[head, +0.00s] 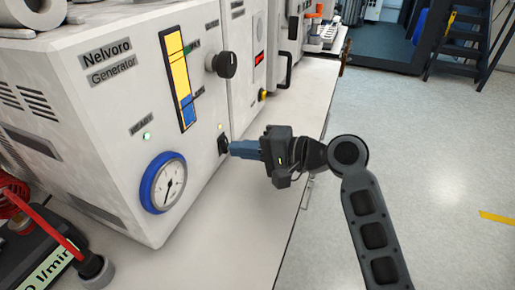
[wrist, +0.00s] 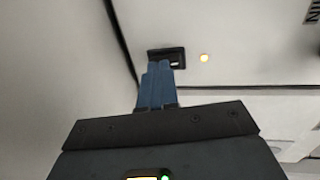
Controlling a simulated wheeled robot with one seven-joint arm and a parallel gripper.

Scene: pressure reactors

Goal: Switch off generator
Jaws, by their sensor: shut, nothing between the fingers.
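The white Nelvoro generator (head: 110,120) stands on the bench at the left in the head view. Its small black switch (head: 223,144) is low on the front panel, near the right edge. In the wrist view the fingertips (wrist: 164,68) overlap the lower part of the switch. I cannot tell whether they touch it. A green light (head: 147,136) labelled READY is lit.
A black knob (head: 226,64) sits above the switch, and a blue-rimmed gauge (head: 163,183) sits to its left. Another white device with a black handle (head: 285,70) stands behind. The bench top (head: 240,220) is clear in front. Red tubing (head: 55,235) is at lower left.

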